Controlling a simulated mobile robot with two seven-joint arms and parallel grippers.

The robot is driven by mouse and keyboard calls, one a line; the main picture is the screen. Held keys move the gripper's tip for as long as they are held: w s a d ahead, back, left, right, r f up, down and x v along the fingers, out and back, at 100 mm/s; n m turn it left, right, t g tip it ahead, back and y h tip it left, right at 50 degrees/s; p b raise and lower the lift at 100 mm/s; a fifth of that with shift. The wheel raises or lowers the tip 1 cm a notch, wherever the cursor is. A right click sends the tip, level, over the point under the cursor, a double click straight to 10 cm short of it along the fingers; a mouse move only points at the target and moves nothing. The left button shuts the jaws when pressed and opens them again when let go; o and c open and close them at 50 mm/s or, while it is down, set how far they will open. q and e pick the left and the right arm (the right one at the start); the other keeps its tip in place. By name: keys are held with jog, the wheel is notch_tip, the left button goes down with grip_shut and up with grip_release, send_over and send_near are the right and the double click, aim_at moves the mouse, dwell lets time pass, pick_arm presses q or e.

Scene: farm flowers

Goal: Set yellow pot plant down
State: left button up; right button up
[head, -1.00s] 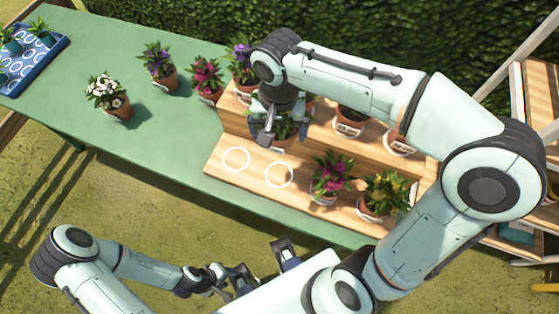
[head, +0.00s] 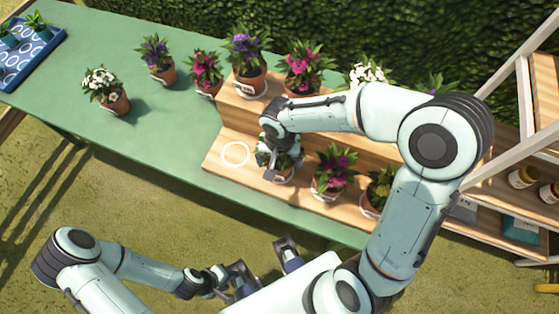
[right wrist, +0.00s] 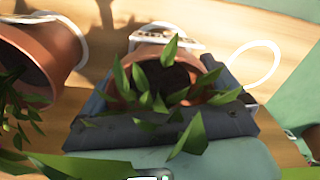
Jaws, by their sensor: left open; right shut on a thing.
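My right gripper (head: 270,157) is shut on a potted plant (head: 284,167) at the lower wooden step (head: 222,168). In the right wrist view, the terracotta pot (right wrist: 162,72) sits between the fingers (right wrist: 165,110), with green leaves in front; no yellow bloom is clear. The pot is at the place of the right-hand white ring, upright or nearly so; I cannot tell whether its base touches the wood. The other white ring (head: 236,153) is bare, left of it. My left gripper (head: 238,277) is open and empty, low in front of the table.
On the same step, a magenta-flowered pot (head: 331,176) stands close right, then another pot (head: 376,193). The upper step holds purple (head: 247,72), pink (head: 304,72) and white-flowered pots (head: 365,73). Several pots and a blue tray (head: 28,60) stand on the green table (head: 150,130).

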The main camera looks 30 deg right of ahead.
jog(key=shift+f, duration=0.5)
jog(key=shift+f+b, duration=0.2)
jog(key=shift+b, duration=0.1)
jog(key=o, duration=1)
jog(key=shift+r, duration=0.25)
notch_tip(320, 180, up, 12)
jog(key=shift+p, duration=1.2)
